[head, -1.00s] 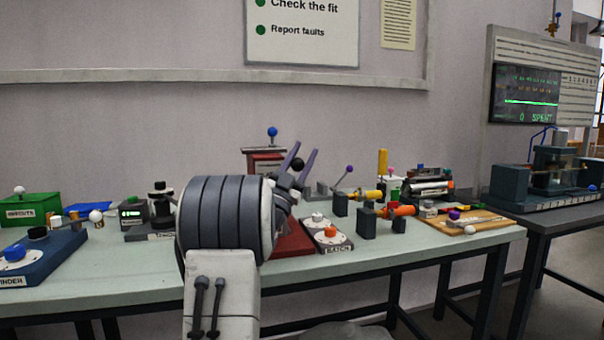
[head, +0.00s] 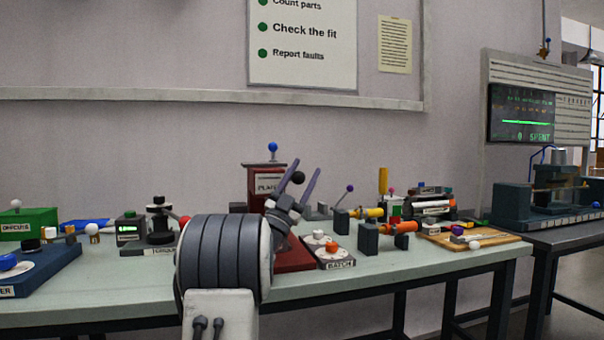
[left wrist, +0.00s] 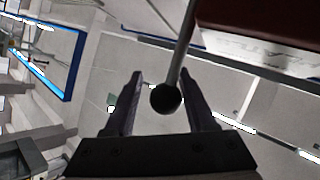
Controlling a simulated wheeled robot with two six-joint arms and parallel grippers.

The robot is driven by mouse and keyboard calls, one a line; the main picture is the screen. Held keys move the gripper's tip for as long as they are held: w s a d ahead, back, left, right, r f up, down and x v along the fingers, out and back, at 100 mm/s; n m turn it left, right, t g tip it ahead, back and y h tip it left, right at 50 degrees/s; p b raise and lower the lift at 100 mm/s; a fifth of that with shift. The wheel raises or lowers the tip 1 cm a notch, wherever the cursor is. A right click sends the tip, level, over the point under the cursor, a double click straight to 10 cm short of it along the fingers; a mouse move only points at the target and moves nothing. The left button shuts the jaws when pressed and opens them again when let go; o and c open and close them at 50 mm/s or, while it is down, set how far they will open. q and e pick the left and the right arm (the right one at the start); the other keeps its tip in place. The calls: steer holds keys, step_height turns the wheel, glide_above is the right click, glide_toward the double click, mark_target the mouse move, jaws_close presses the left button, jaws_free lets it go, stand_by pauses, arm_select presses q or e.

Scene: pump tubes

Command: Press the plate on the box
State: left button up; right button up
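The box (head: 262,187) is a red machine with a label reading PLATE, standing on the bench with a blue ball (head: 273,147) on top. A lever with a black ball knob (head: 298,178) stands out at its right. My left gripper (head: 306,167) is open, its two fingers pointing up on either side of the knob. In the left wrist view the black knob (left wrist: 166,98) on its grey rod sits between the spread fingers, with gaps visible beside it. The red box body (left wrist: 265,20) shows at upper right. My arm hides the box's lower left. My right gripper is not in view.
A small BATCH panel (head: 336,259) with white and orange knobs lies right of the red base. Orange and yellow cylinders on dark blocks stand beyond it. A dark stand (head: 159,225) is left of my arm. The bench's front strip (head: 400,272) is clear.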

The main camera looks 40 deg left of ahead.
arm_select(q)
steer(key=shift+o, duration=1.1)
steer(key=shift+w+d+f, duration=0.1)
steer(key=shift+w+f, duration=0.2)
steer(key=shift+f, duration=0.1)
steer(key=shift+s+r, duration=0.1)
steer(key=shift+r, duration=0.15)
steer(key=shift+s, duration=0.1)
steer(key=v, duration=0.3)
steer(key=s, duration=1.2)
steer(key=shift+p, duration=0.4)
